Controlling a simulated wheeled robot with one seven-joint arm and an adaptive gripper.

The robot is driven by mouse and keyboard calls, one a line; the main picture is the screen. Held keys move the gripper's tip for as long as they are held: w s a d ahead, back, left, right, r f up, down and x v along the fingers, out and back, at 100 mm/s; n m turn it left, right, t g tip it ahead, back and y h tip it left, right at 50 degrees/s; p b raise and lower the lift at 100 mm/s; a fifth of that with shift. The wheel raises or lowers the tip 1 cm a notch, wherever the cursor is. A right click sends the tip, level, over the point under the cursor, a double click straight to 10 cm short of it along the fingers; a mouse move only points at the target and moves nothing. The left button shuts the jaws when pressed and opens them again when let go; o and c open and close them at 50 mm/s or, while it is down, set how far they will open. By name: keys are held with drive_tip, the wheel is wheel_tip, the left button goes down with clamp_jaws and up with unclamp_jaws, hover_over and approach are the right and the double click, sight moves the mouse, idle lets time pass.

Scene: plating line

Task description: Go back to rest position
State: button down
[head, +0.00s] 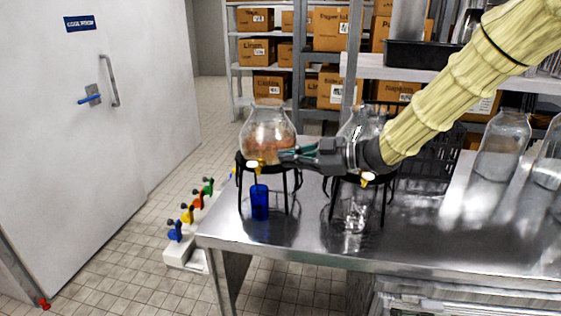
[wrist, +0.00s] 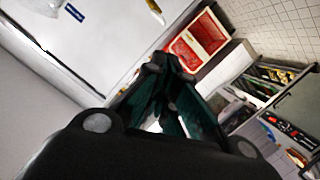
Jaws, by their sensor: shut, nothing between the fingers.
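My gripper (head: 287,156) is shut and empty in the head view, at the end of my yellow-sleeved arm reaching in from the upper right. It points left, in front of or beside a glass dispenser (head: 267,128) with orange-brown contents on a black stand; I cannot tell if they touch. In the wrist view my gripper (wrist: 154,68) fills the middle, its dark fingers together. A blue cup (head: 260,202) stands under the dispenser's yellow tap. A second glass dispenser (head: 356,125) is partly hidden behind my gripper, with a clear glass (head: 355,218) below it.
The steel table (head: 300,236) has bare room at its front. Glass jars (head: 502,143) stand at the right. A black crate (head: 428,172) is behind my arm. Shelves with cardboard boxes (head: 330,30) are at the back. A white door (head: 90,130) is at the left.

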idle(0.3)
wheel_tip(320, 180, down, 19)
drive_tip(key=s+d+m+t+h+p, duration=0.2)
drive_tip(key=s+m+h+p, duration=0.15)
drive_tip(key=m, duration=0.45)
drive_tip(key=s+d+f+m+g+h+p, duration=0.1)
drive_tip(key=s+d+f+m+h, duration=0.2)
drive_tip(key=f, duration=0.4)
drive_tip(key=s+f+m+h+p, duration=0.1)
drive_tip(key=s+f+m, duration=0.1)
drive_tip(key=s+f, duration=0.45)
drive_tip(key=s+d+f+m+g+h+p, duration=0.1)
drive_tip(key=s+d+f+m+g+h, duration=0.1)
drive_tip(key=s, duration=0.8)
drive_tip(key=s+d+f+m+g+h+p, duration=0.2)
drive_tip(key=s+d+f, duration=0.2)
drive_tip(key=s+f, duration=0.3)
drive_tip(key=s+d+f+m+g+h+p, duration=0.1)
drive_tip(key=s+d+f+m+g+h, duration=0.1)
drive_tip(key=s, duration=1.2)
wheel_tip(320, 180, down, 2)
drive_tip(key=shift+d+f+m+g+h, duration=0.3)
drive_tip(key=shift+d+g+h, duration=0.2)
drive_tip(key=shift+d, duration=0.25)
drive_tip(key=shift+w+r, duration=0.1)
